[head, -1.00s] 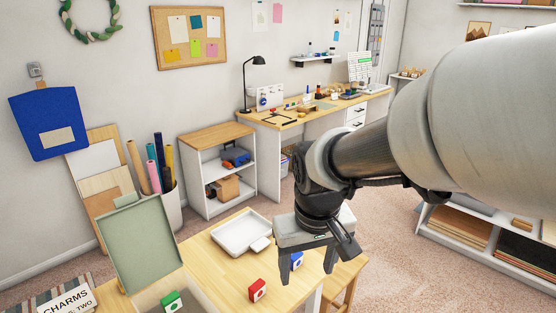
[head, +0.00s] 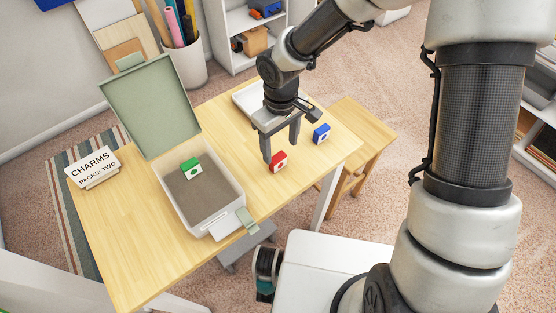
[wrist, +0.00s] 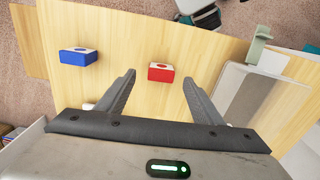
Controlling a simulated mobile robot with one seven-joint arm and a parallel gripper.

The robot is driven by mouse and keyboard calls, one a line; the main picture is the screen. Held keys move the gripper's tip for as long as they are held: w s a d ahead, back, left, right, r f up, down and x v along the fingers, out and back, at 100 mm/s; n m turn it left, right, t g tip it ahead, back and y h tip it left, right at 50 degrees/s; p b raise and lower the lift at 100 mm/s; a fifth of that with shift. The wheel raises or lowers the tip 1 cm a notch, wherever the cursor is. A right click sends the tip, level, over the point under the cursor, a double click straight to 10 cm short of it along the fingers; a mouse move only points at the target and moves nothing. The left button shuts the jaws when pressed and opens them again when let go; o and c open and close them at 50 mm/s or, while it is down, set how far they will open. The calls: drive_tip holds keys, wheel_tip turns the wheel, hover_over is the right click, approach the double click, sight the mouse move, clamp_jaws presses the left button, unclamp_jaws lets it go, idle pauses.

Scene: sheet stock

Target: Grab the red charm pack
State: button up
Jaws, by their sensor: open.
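The red charm pack (head: 278,161) is a small red block with a white face, lying on the light wooden table. It also shows in the wrist view (wrist: 161,73), ahead of the space between the fingers. My gripper (head: 281,146) is open and empty, pointing down above the table close to the red pack. In the wrist view its two fingers (wrist: 159,85) stand wide apart, with bare wood between them. A blue pack (head: 321,133) lies on the table to the right of the red one. A green pack (head: 190,168) lies inside the open box.
The open box (head: 236,186) with a raised green lid (head: 150,105) stands left of the red pack. A white tray (head: 244,99) is behind my gripper. A sign (head: 93,167) reading "CHARMS PACKS: TWO" stands at the table's left. The table's front left is clear.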

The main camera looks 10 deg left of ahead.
sight(278, 157)
drive_tip(key=shift+w+a+f, duration=0.1)
drive_tip(key=shift+a+f, duration=0.1)
drive_tip(key=shift+f, duration=1.6)
drive_tip(key=shift+a+f, duration=0.2)
drive_tip(key=shift+f, duration=1.55)
drive_tip(key=shift+c, duration=0.4)
drive_tip(key=c, duration=1)
